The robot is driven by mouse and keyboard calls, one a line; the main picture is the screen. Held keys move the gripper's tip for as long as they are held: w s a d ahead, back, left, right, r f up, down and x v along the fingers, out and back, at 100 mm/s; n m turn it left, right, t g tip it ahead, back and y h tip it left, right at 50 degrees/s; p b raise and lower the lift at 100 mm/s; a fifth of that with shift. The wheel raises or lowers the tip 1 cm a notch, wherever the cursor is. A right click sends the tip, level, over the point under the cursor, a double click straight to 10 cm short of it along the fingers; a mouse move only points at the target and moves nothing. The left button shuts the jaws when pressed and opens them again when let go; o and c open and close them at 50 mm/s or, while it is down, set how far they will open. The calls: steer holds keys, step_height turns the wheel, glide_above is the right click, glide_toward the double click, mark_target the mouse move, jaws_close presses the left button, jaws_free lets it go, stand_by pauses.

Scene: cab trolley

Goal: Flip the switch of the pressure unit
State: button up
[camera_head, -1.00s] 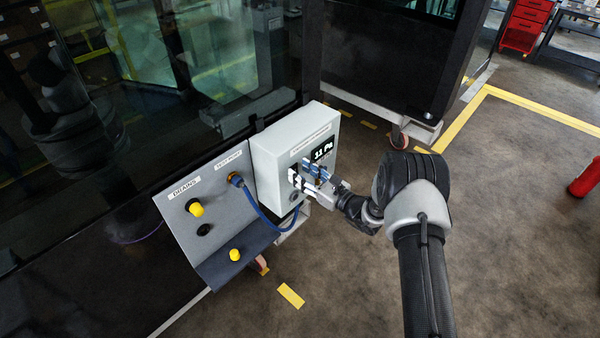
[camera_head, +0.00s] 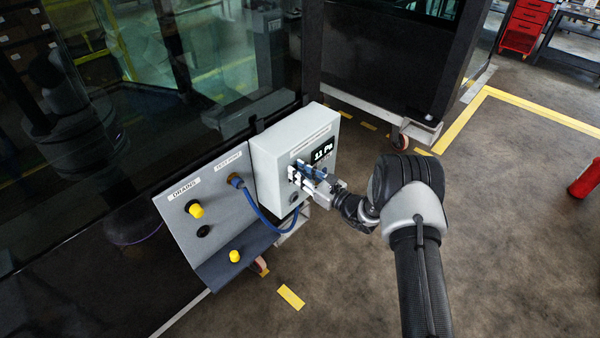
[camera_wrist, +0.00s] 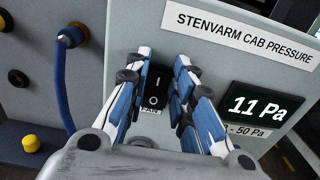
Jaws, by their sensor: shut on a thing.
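The pressure unit (camera_head: 274,148) is a light grey box labelled "STENVARM CAB PRESSURE" in the wrist view. Its dark display (camera_wrist: 262,107) reads 11 Pa, and also shows in the head view (camera_head: 322,151). The switch (camera_wrist: 155,88) is a black rocker marked I above and O below, with a "FAN" label under it. My gripper (camera_wrist: 161,64) has its blue and white fingers on both sides of the switch, shut on it. In the head view my gripper (camera_head: 307,176) is at the unit's front face and hides the switch.
A sloped grey panel (camera_head: 215,215) with yellow knobs and a "DRAINS" label stands left of the unit. A blue hose (camera_head: 262,217) loops from its test port toward the unit. Dark glazed cab walls stand behind. The floor at right is open, with a red cylinder (camera_head: 586,179) at the edge.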

jaws_close()
steer(key=t+y+b, duration=0.1)
steer(key=b, duration=0.3)
steer(key=f+t+y+b, duration=0.1)
steer(key=b, duration=0.3)
steer(key=t+y+b, duration=0.1)
steer(key=y+b, duration=0.1)
steer(key=b, duration=0.2)
steer(key=shift+s+d+f, duration=0.2)
steer(key=shift+d, duration=0.05)
steer(key=shift+r, duration=0.1)
steer(key=o, duration=0.9)
jaws_free()
